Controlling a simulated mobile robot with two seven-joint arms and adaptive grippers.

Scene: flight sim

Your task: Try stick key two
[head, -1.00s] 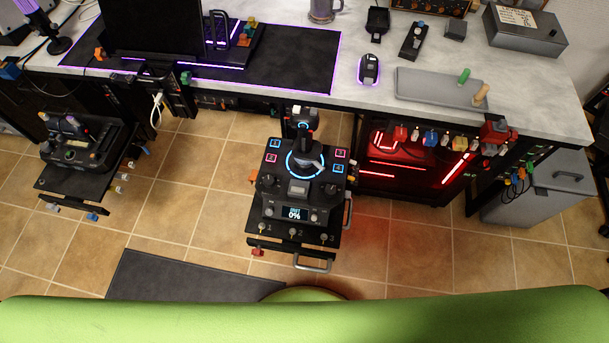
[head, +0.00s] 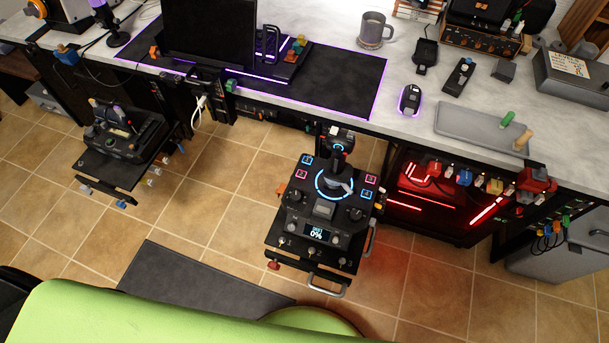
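The flight stick unit (head: 325,208) sits on a black stand in front of the desk. Its black stick (head: 338,162) rises at the back, inside a blue glowing ring. Square lit keys flank the ring: a blue key (head: 308,160) and a pink key (head: 301,174) on the left, a pink key (head: 370,179) and a blue key (head: 365,191) on the right. The key numbers are too small to read surely. A small display (head: 316,232) reads 0%. Neither gripper shows in the head view.
A second control unit (head: 127,135) stands on a shelf at left. The desk (head: 420,112) holds a monitor (head: 209,33), a mug (head: 374,30) and a grey tray (head: 480,128). A green rounded surface (head: 150,315) fills the bottom left. Tiled floor (head: 215,210) lies open between the units.

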